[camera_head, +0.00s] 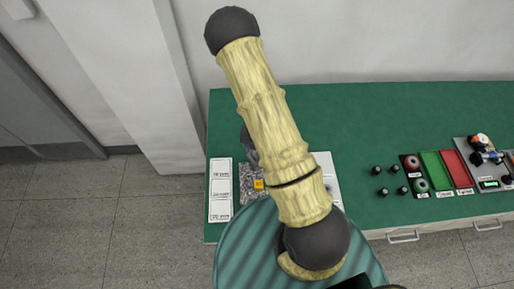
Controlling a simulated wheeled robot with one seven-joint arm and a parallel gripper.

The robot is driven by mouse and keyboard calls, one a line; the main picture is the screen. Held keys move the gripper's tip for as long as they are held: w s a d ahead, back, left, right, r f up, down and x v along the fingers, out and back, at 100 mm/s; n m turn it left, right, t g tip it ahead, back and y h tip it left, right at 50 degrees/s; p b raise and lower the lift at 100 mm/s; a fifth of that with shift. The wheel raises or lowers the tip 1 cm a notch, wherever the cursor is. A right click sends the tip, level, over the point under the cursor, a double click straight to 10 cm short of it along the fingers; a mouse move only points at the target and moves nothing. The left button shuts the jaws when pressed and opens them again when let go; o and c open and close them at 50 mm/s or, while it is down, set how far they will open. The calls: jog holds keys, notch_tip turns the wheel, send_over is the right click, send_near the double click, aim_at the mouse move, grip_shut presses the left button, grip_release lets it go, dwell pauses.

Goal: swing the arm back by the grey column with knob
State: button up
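My arm rises from the bottom middle of the head view and leans up and left across the green table (370,120), ending in a dark round joint near the top. My gripper is not in view. A small grey upright thing (248,147) shows at the left edge of my arm, mostly hidden behind it. I cannot tell if it is the grey column with knob.
A white labelled card (220,190) lies at the table's left end. A white panel (327,172) is partly behind my arm. Several small dark pieces (382,191), a green tray (436,170) and a red tray (457,168) are at right. The table's back middle is clear.

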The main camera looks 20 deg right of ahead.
notch_tip(320, 180, up, 17)
jog(key=p, duration=0.3)
jog(key=shift+r+p, duration=0.2)
jog(key=shift+p, duration=0.1)
dwell(0.5)
